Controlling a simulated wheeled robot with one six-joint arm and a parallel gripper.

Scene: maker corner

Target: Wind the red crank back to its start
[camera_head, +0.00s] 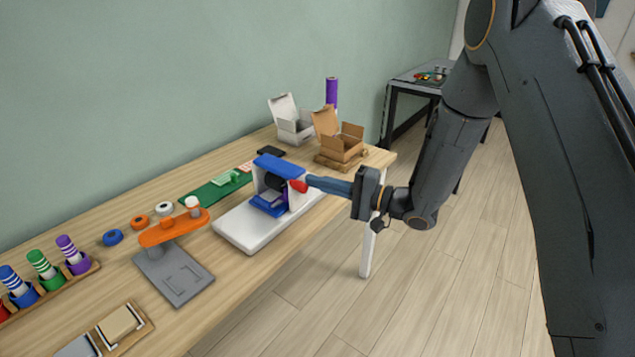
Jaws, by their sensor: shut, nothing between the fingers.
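The red crank knob (298,186) shows at the right side of a machine with a white base (240,234) and a blue top (277,163). The rest of the crank is hidden or too small to make out. My gripper (308,183) reaches in from the right with its blue fingers level. Its fingertips are at the red knob, touching it or just beside it; I cannot tell which. The fingers are shut with nothing between them.
An orange press (172,228) on a grey base stands left of the machine. A green mat (215,190), a black item (271,151), a white box (296,130) and a cardboard box (342,146) lie behind. Free floor is at right.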

